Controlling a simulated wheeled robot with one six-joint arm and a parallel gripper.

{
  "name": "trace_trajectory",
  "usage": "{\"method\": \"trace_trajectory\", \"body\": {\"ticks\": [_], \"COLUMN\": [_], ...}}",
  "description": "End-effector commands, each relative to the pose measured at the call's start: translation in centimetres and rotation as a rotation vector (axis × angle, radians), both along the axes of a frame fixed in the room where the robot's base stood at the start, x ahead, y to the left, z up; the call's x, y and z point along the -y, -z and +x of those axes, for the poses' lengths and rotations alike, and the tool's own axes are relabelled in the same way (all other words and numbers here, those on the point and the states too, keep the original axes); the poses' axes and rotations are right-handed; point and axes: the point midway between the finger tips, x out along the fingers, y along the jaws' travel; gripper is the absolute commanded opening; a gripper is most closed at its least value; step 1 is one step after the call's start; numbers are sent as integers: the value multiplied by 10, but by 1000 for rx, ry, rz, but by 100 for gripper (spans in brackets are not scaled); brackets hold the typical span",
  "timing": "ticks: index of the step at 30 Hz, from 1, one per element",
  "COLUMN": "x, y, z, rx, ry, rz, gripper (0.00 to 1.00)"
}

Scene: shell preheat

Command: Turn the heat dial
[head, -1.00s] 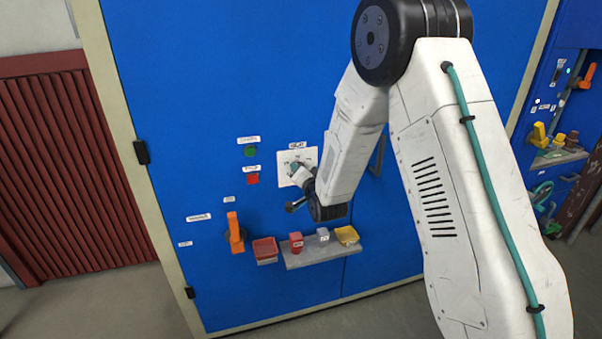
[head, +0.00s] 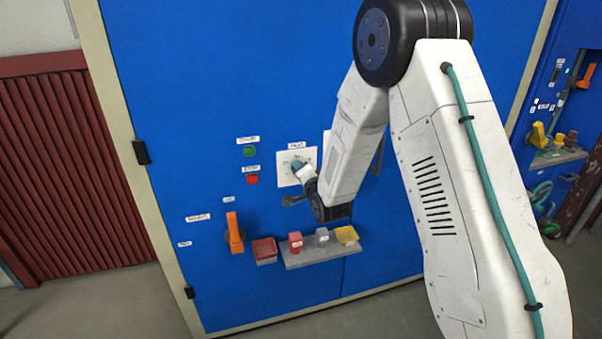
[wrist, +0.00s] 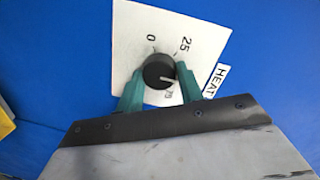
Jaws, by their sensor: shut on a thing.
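The heat dial (wrist: 158,71) is a round black knob on a white square plate (wrist: 198,35) marked 0, 25 and another number partly covered by my gripper. Its pale pointer line points between the 25 and that covered number. My gripper (wrist: 160,83) has green fingertips, one on each side of the knob, and is shut on it. In the head view my gripper (head: 297,166) meets the plate (head: 284,158) and hides most of the dial. A HEAT label (wrist: 216,80) sits beside the plate.
A green button (head: 250,152) and a red button (head: 252,179) are left of the plate. An orange handle (head: 234,232) is lower left. Below, a grey shelf (head: 315,257) holds several small red, grey and yellow items. The blue panel (head: 200,90) above is clear.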

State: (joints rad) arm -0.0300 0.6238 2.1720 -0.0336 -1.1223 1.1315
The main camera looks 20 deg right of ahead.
Motion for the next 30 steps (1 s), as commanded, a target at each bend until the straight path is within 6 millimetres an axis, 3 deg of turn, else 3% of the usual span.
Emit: {"method": "trace_trajectory", "body": {"ticks": [3,4,6,17,30], "x": [1,1,1,1,5], "y": [0,0,0,-1,-7], "z": [0,0,0,-6,-71], "rx": [-1,-1,-1,0,-1], "ry": [3,3,2,1,2], "rz": [0,0,0,-1,-1], "gripper": [14,42,58,58,58]}}
